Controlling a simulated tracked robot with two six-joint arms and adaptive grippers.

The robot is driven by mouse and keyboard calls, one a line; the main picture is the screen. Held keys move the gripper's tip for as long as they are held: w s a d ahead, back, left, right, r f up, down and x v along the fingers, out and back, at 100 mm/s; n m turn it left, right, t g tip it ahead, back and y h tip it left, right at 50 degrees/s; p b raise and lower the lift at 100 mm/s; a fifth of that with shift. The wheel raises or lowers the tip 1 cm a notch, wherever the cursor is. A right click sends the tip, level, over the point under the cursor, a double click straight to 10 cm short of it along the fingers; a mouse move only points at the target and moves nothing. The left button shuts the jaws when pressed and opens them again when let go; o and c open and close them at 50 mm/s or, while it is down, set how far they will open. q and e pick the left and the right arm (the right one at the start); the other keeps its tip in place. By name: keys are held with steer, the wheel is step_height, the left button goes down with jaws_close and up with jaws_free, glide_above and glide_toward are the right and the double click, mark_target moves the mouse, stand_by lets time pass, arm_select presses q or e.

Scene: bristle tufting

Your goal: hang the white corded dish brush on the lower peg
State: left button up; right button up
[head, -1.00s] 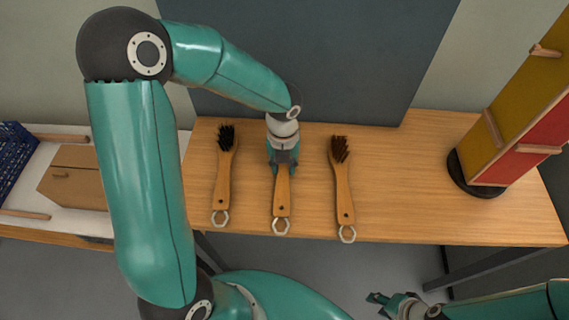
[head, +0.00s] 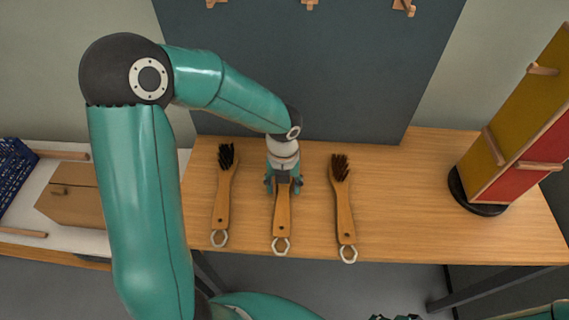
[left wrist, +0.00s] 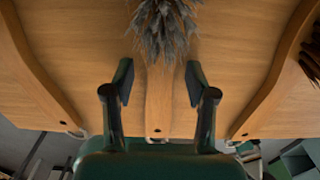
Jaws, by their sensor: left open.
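Three wooden-handled brushes lie side by side on the table, each with a pale ring at its handle end. The middle brush (head: 282,222) shows grey bristles in the left wrist view (left wrist: 165,30); its head is hidden in the head view. I see no plainly white brush and no clear cord. My left gripper (head: 284,187) is open over the middle brush, its fingers on either side of the handle in the left wrist view (left wrist: 158,82). Several wooden pegs show, including a lower peg (head: 540,166) on the coloured tower. My right gripper (head: 395,317) barely shows at the bottom edge.
The black-bristled brush (head: 222,205) lies left and the brown-bristled brush (head: 344,210) right. The tower (head: 510,130) stands on a round dark base at right. Pegs (head: 310,4) sit on the dark board behind. The wooden table (head: 410,220) is clear right of the brushes.

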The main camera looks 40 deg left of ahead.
mark_target(284, 188)
arm_select(q)
step_height(284, 188, up, 17)
steer(key=p, duration=0.1)
steer(key=shift+f, duration=0.15)
